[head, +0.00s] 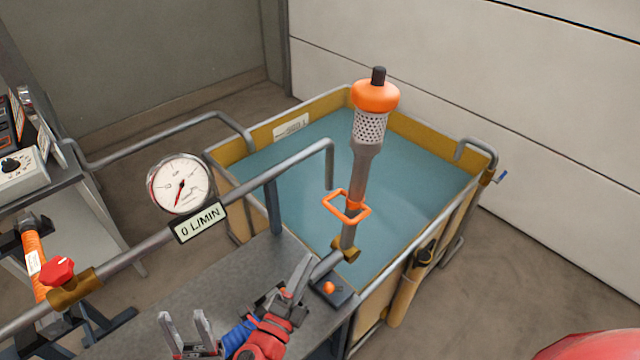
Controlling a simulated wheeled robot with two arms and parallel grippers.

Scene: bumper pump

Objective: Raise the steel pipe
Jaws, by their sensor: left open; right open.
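The steel pipe (358,175) stands steeply up from a brass joint (345,250) at the near edge of the tank. It carries a perforated strainer (369,127) with an orange cap on top. An orange loop handle (346,206) sits on its lower part. My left gripper (188,322) is open and empty over the grey bench at the bottom. My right gripper (298,282) is open beside the pipe's lower end, below the handle. It is apart from the handle; whether it touches the lower pipe is unclear.
A yellow-walled tank (420,143) of blue-green water lies behind the bench. A gauge (180,184) and a "0 L/MIN" display (198,222) sit along a fixed pipe. A red valve knob (57,270) is at left. A small base with an orange button (329,287) is near my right gripper.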

